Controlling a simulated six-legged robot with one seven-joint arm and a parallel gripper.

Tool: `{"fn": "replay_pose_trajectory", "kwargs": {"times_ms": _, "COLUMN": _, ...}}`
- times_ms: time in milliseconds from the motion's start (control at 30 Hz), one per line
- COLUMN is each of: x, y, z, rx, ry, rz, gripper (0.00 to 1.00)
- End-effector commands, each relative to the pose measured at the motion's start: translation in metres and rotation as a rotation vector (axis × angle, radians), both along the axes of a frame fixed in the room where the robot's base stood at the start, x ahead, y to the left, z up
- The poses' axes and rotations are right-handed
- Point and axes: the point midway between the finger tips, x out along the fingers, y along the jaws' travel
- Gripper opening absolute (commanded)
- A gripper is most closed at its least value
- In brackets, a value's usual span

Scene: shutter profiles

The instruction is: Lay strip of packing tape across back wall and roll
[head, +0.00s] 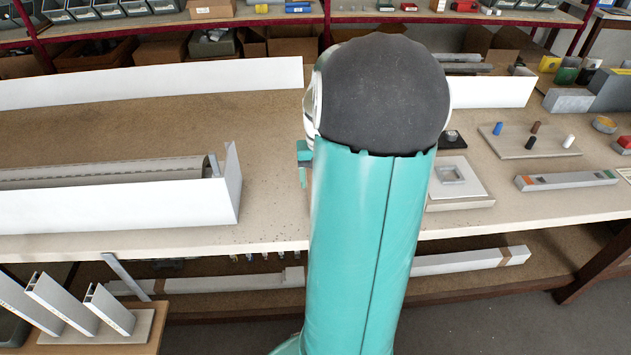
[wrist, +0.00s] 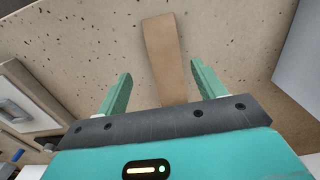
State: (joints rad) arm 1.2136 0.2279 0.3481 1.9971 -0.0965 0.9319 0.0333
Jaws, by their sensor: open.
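A brown strip of packing tape (wrist: 163,50) shows in the wrist view against the speckled beige worktop, its near end hidden behind my gripper's body. My gripper (wrist: 160,72) is open, with one finger on each side of the strip; I see no finger touching it. In the head view my arm hides the strip and most of the gripper. A grey slatted roll (head: 110,172) lies in a long white box (head: 120,206) at the left. A long white panel (head: 150,84) stands behind it; I cannot tell whether it is the box's back wall.
Right of my arm on the bench (head: 260,225) are a white block with a square recess (head: 452,178), a board with small coloured pegs (head: 525,142) and a grey bar (head: 566,180). Shelves with bins stand behind. White profiles (head: 105,310) stand on a low table at front left.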

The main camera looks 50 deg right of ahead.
Motion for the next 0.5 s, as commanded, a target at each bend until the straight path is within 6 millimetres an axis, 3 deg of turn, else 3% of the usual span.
{"fn": "replay_pose_trajectory", "kwargs": {"times_ms": 300, "x": 0.007, "y": 0.004, "z": -0.042, "rx": 0.003, "ry": 0.001, "rz": -0.001, "gripper": 0.69}}
{"fn": "replay_pose_trajectory", "kwargs": {"times_ms": 500, "x": 0.007, "y": 0.004, "z": -0.051, "rx": 0.0, "ry": -0.001, "rz": -0.001, "gripper": 0.69}}
